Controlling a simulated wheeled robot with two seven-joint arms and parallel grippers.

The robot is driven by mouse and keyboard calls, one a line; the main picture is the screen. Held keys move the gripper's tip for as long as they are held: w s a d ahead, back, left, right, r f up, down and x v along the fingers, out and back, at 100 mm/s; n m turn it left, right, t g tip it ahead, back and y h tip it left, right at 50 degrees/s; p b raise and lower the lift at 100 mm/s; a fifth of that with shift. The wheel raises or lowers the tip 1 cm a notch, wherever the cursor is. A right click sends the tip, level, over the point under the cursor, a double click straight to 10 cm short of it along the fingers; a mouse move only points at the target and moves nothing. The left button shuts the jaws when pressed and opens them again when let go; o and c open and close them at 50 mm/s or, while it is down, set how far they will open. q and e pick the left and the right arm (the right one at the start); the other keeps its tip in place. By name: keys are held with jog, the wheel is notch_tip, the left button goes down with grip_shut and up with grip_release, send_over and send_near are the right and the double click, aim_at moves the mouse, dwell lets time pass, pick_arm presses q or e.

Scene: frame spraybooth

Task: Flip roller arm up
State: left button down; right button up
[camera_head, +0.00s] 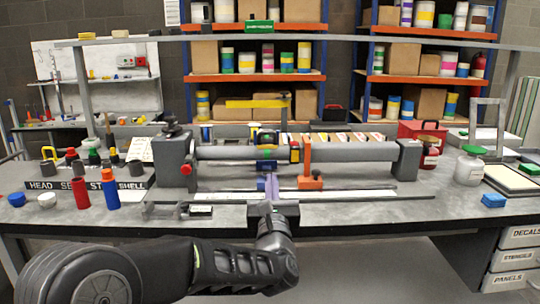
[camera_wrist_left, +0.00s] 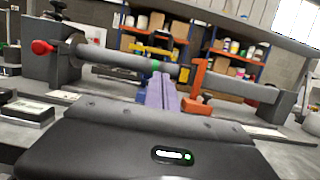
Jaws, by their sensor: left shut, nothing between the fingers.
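A bench fixture with a long grey roller tube (camera_head: 350,152) lies across the workbench, and the tube also shows in the left wrist view (camera_wrist_left: 118,58). An orange upright arm (camera_head: 307,153) stands at the front of the tube on an orange foot; it also shows in the left wrist view (camera_wrist_left: 198,78). I cannot tell for sure that it is the roller arm. My left gripper (camera_head: 270,181) points away from me, just left of the orange arm and in front of the tube. Its lavender fingers (camera_wrist_left: 160,90) are together, with nothing between them. My right gripper is not in view.
A red knob (camera_head: 186,169) sits on the grey left end block (camera_head: 174,162). Red (camera_head: 81,192) and blue (camera_head: 110,188) bottles stand at the left. A blue sponge-like block (camera_head: 493,200) lies at the right. The front right bench top is mostly clear.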

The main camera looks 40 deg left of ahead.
pick_arm(q)
jog(key=shift+s+d, duration=0.1)
jog(key=shift+s, duration=0.05)
jog(key=p+x, duration=0.1)
jog(key=x, duration=0.9)
jog(key=shift+p, duration=0.3)
jog(key=shift+r, duration=0.15)
jog(key=w+a+r+g+h+p, duration=0.1)
jog(key=w+r+g+h+p, duration=0.1)
jog(key=r+p, duration=0.5)
jog(key=w+a+r+g+h+p, duration=0.1)
jog(key=r+p, duration=0.6)
jog(key=p, duration=0.8)
jog(key=shift+w+a+r+g+h+p, duration=0.35)
jog(key=shift+w+a+g, duration=0.4)
jog(key=shift+g, duration=0.25)
jog(key=shift+a+r, duration=0.1)
jog(key=shift+r, duration=0.2)
